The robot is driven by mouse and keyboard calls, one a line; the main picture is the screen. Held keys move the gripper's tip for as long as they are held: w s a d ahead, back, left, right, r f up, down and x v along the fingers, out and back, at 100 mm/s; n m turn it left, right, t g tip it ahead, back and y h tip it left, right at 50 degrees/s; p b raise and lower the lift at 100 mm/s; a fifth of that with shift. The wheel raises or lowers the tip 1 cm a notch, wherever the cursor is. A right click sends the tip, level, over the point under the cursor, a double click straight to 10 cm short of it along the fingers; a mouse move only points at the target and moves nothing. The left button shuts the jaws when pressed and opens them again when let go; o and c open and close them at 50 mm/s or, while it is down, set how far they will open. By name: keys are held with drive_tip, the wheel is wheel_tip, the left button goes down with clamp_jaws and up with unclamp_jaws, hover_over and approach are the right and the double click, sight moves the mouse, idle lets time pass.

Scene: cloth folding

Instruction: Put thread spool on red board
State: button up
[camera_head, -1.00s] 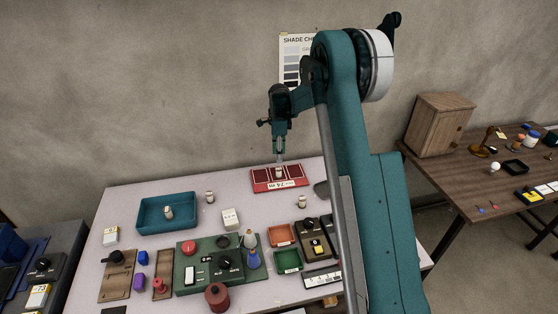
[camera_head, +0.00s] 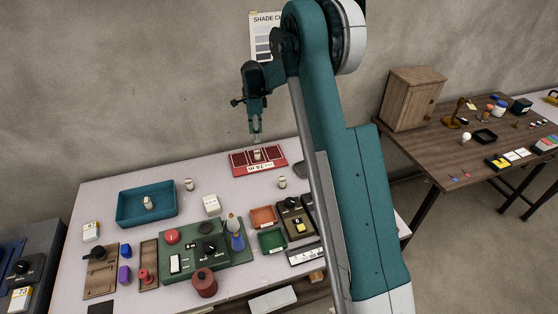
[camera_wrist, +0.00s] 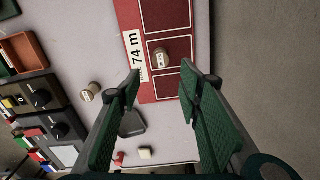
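The red board (camera_head: 240,162) lies at the back of the pale table, with white-lined boxes and a "74 m" label. A pale thread spool (camera_head: 257,155) stands on it; in the wrist view this spool (camera_wrist: 160,57) sits in one of the outlined boxes, apart from the fingers. My gripper (camera_head: 257,135) hangs just above the board and spool. In the wrist view my gripper (camera_wrist: 160,85) is open, with nothing between its green pads. Other similar spools stand in the teal tray (camera_head: 148,203), behind it to the right (camera_head: 188,184), and in front of the board (camera_head: 282,182).
A green panel with knobs (camera_head: 207,258), an orange tray (camera_head: 263,217), a green tray (camera_head: 272,241) and a dark control box (camera_head: 295,218) crowd the front. A small white box (camera_head: 212,205) stands mid-table. The table left of the board is fairly clear.

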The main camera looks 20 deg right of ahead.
drive_tip(key=s+a+r+n+t, duration=0.1)
drive_tip(key=s+r+n+t, duration=0.2)
drive_tip(key=s+r+n, duration=1.45)
drive_tip(key=s+r+n+t, duration=0.1)
drive_tip(key=s+r+t, duration=0.1)
drive_tip(key=s, duration=1.7)
drive_tip(key=s+a+r+n+t, duration=0.1)
drive_tip(key=s+r+t, duration=0.1)
drive_tip(key=s, duration=1.8)
drive_tip(key=shift+n, duration=0.35)
